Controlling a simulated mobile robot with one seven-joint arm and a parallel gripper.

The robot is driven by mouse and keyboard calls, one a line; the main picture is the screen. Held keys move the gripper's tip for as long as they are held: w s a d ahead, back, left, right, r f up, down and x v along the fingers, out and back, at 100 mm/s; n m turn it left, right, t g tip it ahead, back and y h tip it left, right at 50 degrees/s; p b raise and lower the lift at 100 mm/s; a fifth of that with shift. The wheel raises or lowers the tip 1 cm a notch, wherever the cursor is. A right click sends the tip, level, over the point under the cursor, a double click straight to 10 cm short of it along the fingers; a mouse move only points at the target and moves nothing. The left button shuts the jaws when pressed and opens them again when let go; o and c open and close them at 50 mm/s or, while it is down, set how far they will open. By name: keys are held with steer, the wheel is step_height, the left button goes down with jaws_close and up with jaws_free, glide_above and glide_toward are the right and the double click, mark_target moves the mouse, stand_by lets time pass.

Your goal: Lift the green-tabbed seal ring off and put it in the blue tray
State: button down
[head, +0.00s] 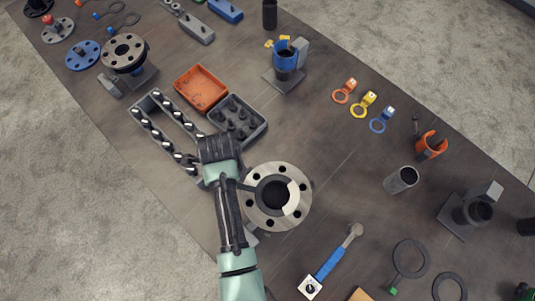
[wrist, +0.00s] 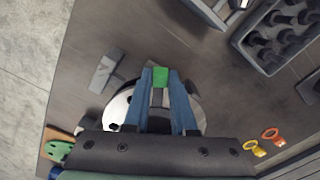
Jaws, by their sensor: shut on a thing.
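The flanged pipe (head: 298,210) stands upright with a pale bolt-holed flange around its dark bore. A dark grey seal ring (head: 262,186) shows partly over the flange's upper left. My gripper (head: 245,187) reaches in from the left at the flange. In the wrist view my gripper (wrist: 160,82) is shut on the green tab (wrist: 160,75), between its blue fingers, over the pale flange (wrist: 118,107). Most of the ring is hidden there, and I cannot tell whether it touches the flange. I cannot make out a blue tray in either view.
An orange tray (head: 201,83) and a grey tray with dark plugs (head: 262,121) stand beyond the pipe. A long bolt rack (head: 134,114) lies left of them. A blue-handled wrench (head: 331,262) and another green-tabbed ring (head: 424,270) lie to the right.

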step_height(320, 180, up, 10)
steer(key=b, duration=0.2)
stand_by(0.5)
steer(key=shift+r, duration=0.15)
steer(key=shift+r+p, duration=2.4)
steer(key=shift+p, duration=0.55)
steer(key=shift+f, duration=0.15)
